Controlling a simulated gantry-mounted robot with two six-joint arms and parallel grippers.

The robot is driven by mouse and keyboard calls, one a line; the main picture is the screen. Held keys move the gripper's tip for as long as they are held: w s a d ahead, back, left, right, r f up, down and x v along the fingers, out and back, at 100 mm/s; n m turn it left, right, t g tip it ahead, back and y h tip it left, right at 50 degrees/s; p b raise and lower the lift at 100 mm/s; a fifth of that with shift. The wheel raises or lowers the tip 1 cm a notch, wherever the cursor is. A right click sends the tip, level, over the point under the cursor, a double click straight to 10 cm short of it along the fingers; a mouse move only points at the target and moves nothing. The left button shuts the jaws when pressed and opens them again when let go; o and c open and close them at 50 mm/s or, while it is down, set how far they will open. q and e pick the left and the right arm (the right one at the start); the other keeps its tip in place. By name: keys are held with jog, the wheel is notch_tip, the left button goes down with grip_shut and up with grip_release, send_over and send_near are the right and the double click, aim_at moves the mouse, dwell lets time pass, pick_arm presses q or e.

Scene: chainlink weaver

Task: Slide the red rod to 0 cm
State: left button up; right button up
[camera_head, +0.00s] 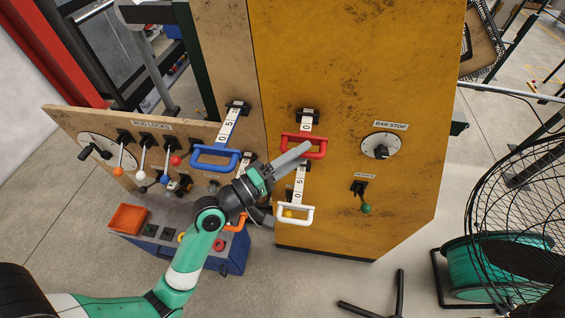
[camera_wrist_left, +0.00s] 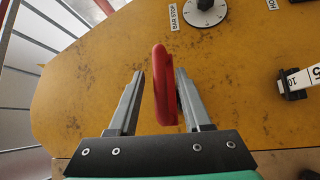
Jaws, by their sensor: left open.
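The red rod's handle (camera_head: 318,142) is a red U-shaped grip on the yellow panel, with its white scale strip (camera_head: 306,126) showing a 0 above it. My left gripper (camera_head: 303,150) is at this handle, its fingers reaching it from the lower left. In the left wrist view, the open fingers of the gripper (camera_wrist_left: 159,75) stand on both sides of the red handle (camera_wrist_left: 160,85). The handle is nearer the right finger; I cannot tell whether they touch. Part of the strip is hidden by the handle. My right gripper is not in view.
The blue handle (camera_head: 215,159) is to the left, and the white handle (camera_head: 294,215) is just below my gripper. An orange handle (camera_head: 237,223) sits beside my wrist. The bar stop dial (camera_head: 381,151) and a green-knobbed lever (camera_head: 365,208) are to the right.

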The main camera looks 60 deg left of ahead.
pick_arm(q)
jog(key=s+f+b, duration=0.1)
jog(key=s+b, duration=0.1)
jog(key=s, duration=0.8)
jog(key=shift+s+f, duration=0.2)
jog(key=shift+s, duration=0.1)
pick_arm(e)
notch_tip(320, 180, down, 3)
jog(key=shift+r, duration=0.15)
